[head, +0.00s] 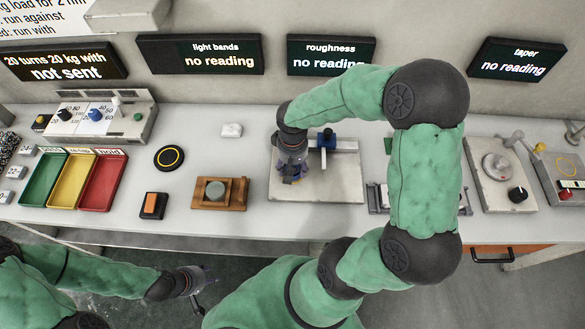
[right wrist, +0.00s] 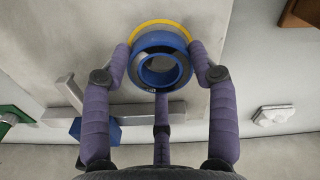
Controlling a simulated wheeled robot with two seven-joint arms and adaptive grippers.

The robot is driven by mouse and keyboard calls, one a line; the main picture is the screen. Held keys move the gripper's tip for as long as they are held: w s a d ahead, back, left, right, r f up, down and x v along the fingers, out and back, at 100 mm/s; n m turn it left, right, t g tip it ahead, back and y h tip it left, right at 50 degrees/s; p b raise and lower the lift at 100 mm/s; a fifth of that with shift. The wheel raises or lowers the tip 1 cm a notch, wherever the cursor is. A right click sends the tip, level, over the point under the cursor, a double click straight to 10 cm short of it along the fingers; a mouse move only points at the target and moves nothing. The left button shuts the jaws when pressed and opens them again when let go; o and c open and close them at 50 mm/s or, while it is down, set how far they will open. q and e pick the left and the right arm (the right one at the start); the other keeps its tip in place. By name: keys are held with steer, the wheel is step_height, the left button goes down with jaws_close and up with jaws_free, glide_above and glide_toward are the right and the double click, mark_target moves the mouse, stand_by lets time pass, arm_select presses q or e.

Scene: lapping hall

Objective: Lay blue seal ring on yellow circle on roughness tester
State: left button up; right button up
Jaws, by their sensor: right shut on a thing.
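The blue seal ring (right wrist: 142,63) is held between the fingers of my right gripper (right wrist: 161,58) in the right wrist view. A yellow circle (right wrist: 158,22) shows as an arc past the ring's far edge, on the grey plate of the roughness tester (right wrist: 70,45). The ring overlaps most of the circle; I cannot tell whether it touches the plate. In the head view my right gripper (head: 291,175) points down over the left part of the roughness tester (head: 330,187) and hides the circle. My left gripper (head: 192,280) hangs before the bench; its fingers are too small to read.
The tester's upright with a blue part (head: 327,139) stands close to my right gripper. A white block (head: 231,130), a wooden stand (head: 220,194) and a black disc with a yellow ring (head: 169,158) lie to the left. Coloured trays (head: 99,182) are farther left.

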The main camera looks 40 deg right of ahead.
steer(key=shift+f, duration=0.5)
steer(key=shift+f, duration=0.1)
steer(key=o, duration=1.3)
step_height(320, 180, up, 12)
steer(key=p, duration=0.3)
steer(key=shift+p, duration=0.35)
